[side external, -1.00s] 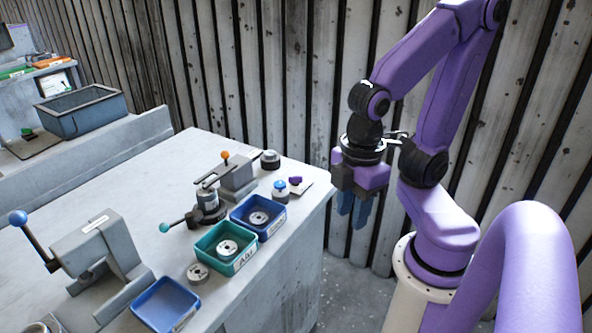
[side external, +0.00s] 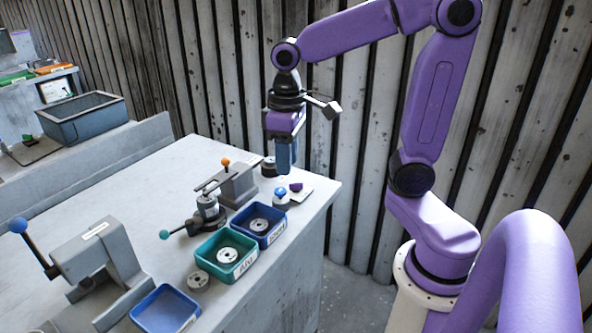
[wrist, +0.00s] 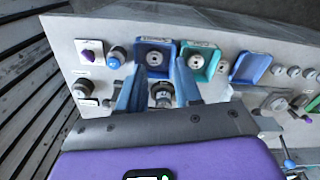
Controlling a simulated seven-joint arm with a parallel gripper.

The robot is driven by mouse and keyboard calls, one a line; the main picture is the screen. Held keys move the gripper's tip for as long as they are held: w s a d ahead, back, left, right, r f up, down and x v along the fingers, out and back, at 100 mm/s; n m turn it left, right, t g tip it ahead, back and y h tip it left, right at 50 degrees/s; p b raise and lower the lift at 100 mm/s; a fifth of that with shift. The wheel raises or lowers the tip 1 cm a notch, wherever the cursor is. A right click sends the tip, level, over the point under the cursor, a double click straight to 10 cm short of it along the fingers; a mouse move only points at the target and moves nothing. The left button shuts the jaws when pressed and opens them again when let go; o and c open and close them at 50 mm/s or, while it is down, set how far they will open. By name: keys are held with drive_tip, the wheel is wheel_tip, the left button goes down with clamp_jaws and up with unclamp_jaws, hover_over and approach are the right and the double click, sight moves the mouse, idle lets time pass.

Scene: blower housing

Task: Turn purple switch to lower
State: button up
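The purple switch (side external: 296,187) sits on a small white plate near the table's right corner in the side view. It shows at upper left in the wrist view (wrist: 88,56); which way it is turned is too small to tell. My gripper (side external: 287,168) hangs pointing down above the table, behind the switch in the side view and apart from it. In the wrist view my gripper (wrist: 157,75) has its two blue fingers spread with nothing held between them. The switch lies left of both fingers there.
A blue knob (side external: 281,197) stands beside the switch. A blue tray (side external: 280,232) and a teal tray (side external: 212,270) hold round parts. A clamp with an orange-tipped lever (side external: 226,162) stands behind them.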

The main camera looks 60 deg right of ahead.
drive_tip(key=w+d+m, duration=0.5)
drive_tip(key=w+d, duration=0.2)
drive_tip(key=d, duration=0.1)
drive_tip(key=m, duration=0.5)
hover_over(296, 183)
drive_tip(key=f, duration=0.1)
wheel_tip(296, 183, down, 15)
drive_tip(key=shift+f, duration=0.2)
drive_tip(key=shift+s+f, duration=0.1)
drive_tip(key=shift+f, duration=1.45)
drive_tip(key=n, duration=0.3)
drive_tip(key=shift+s+n, duration=0.1)
drive_tip(key=shift+n, duration=0.2)
drive_tip(key=n, duration=0.3)
drive_tip(key=shift+n, duration=0.3)
drive_tip(key=n, duration=0.6)
drive_tip(key=shift+w, duration=0.2)
drive_tip(key=shift+f+n, duration=0.15)
drive_tip(key=shift+n, duration=0.25)
drive_tip(key=shift+f, duration=0.5)
